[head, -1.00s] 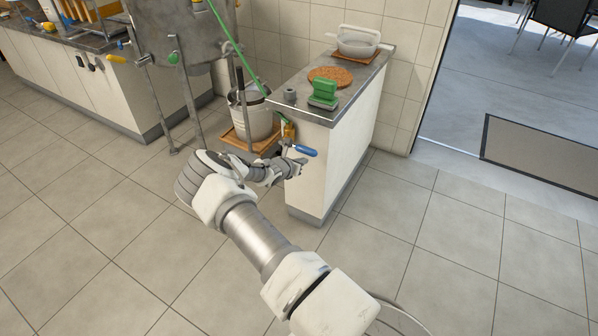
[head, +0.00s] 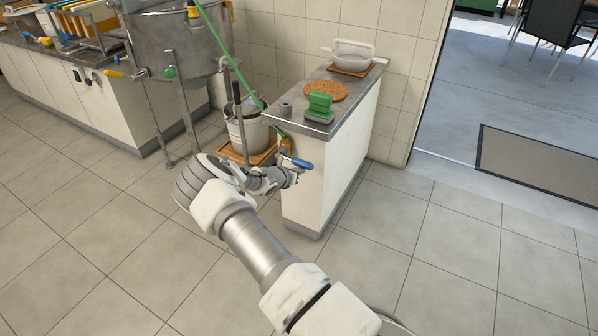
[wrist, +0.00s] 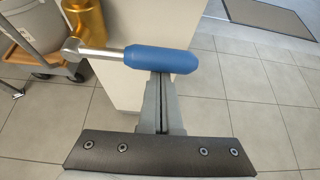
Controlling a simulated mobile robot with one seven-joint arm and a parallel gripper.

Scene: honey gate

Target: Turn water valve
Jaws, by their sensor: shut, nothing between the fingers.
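The water valve's lever has a blue grip (head: 302,164) and stands out from the near end of the white counter. The wrist view shows this blue grip (wrist: 163,60) lying across the picture, with a silver rod (wrist: 96,53) running left from it. A brass body (wrist: 83,20) shows behind the rod. My gripper (head: 293,176) is just below the lever in the head view. In the wrist view my gripper (wrist: 162,78) is shut and empty. Its fingertips meet at the lower edge of the blue grip; I cannot tell if they touch.
The white counter (head: 326,165) carries a green block (head: 319,107), a cork mat (head: 326,91) and a pale bowl (head: 350,61). A bucket (head: 246,130) on a wooden dolly (head: 232,152) and a steel tank (head: 178,45) stand left.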

